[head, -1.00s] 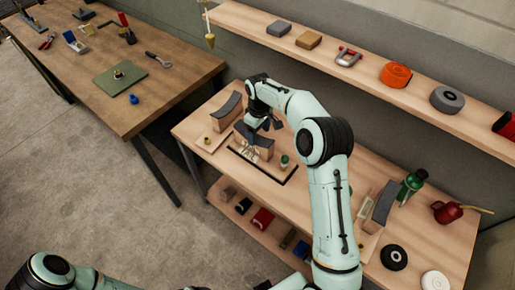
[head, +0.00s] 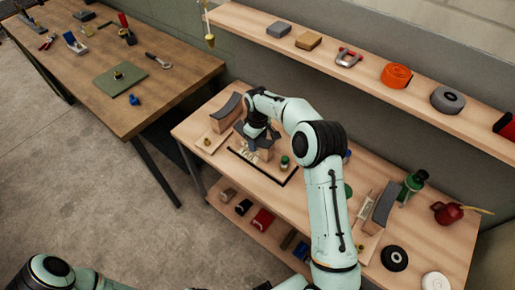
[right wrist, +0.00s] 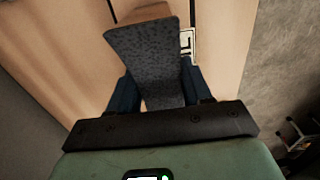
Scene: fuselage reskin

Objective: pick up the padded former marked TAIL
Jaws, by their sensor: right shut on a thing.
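A padded former (head: 266,152) with a dark grey curved pad on a wooden body is in my right gripper (head: 254,142), over the middle workbench. In the right wrist view its speckled grey pad (right wrist: 150,58) lies between the two blue fingers, and the gripper (right wrist: 155,97) is shut on it. I cannot read a TAIL mark on it. White lettering (head: 246,153), too small to read, shows on the bench beside it. Similar padded formers stand at the bench's left end (head: 228,108) and right part (head: 383,205). My left gripper is out of view.
A black outline (head: 278,181) and a small green-capped jar (head: 284,162) are close to the held former. A green bottle (head: 411,186) and red oil can (head: 449,213) stand at the right. A wall shelf (head: 320,62) runs behind the bench.

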